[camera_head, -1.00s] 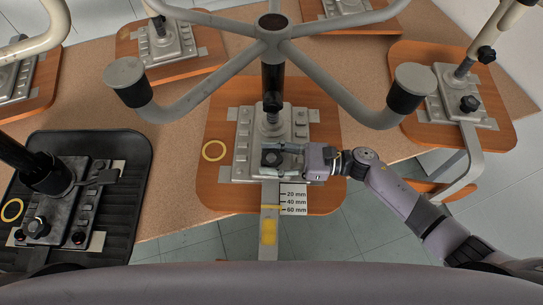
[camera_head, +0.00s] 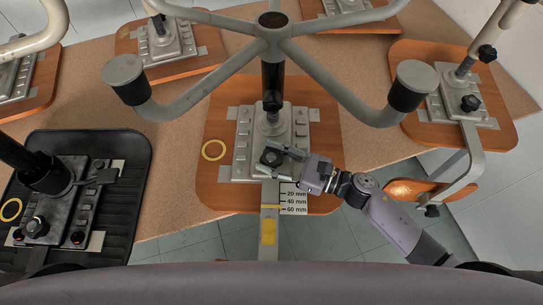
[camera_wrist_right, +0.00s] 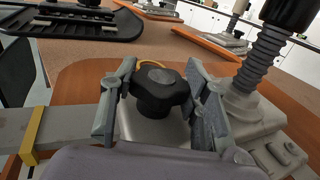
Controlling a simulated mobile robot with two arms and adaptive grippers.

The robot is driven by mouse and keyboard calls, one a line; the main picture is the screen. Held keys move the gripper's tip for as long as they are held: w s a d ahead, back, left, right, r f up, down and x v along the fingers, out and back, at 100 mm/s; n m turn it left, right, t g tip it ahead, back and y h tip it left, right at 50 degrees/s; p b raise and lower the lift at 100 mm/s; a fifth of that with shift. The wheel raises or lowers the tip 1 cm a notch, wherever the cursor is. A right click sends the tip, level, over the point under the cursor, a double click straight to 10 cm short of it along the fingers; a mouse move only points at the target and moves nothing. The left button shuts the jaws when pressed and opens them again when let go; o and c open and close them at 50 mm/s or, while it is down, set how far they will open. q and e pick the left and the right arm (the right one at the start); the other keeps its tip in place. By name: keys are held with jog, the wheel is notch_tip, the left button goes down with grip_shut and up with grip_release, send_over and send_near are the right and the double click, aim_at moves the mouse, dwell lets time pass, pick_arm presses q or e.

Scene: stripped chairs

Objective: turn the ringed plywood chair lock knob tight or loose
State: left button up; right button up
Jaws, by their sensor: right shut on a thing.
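The ringed plywood chair seat (camera_head: 215,185) lies upside down in the middle, with a yellow ring (camera_head: 214,150) on its underside. A grey metal mechanism plate (camera_head: 243,145) sits on it. The black lobed lock knob (camera_head: 270,157) is at the plate's near side; it fills the middle of the right wrist view (camera_wrist_right: 158,92). My right gripper (camera_head: 282,152) reaches in from the lower right, its fingers on both sides of the knob and shut on it. The wrist view also shows both fingers (camera_wrist_right: 158,100). My left gripper is not in view.
A scale label (camera_head: 293,199) reads 20, 40 and 60 mm beside a flat metal bar with a yellow mark (camera_head: 268,232). The grey chair base (camera_head: 200,84) arches above. A black seat (camera_head: 120,215) with another ring lies left; another plywood seat (camera_head: 415,60) lies right.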

jog(key=m+t+h+b, duration=0.1)
jog(key=m+t+h, duration=0.2)
jog(key=t, duration=0.1)
jog(key=shift+a+f+m+t, duration=0.1)
jog(key=shift+m+t, duration=0.3)
jog(key=shift+m+t+h+b, duration=1.45)
jog(key=shift+m+t+h, duration=0.3)
jog(key=shift+h, duration=0.45)
jog(key=o, duration=1.2)
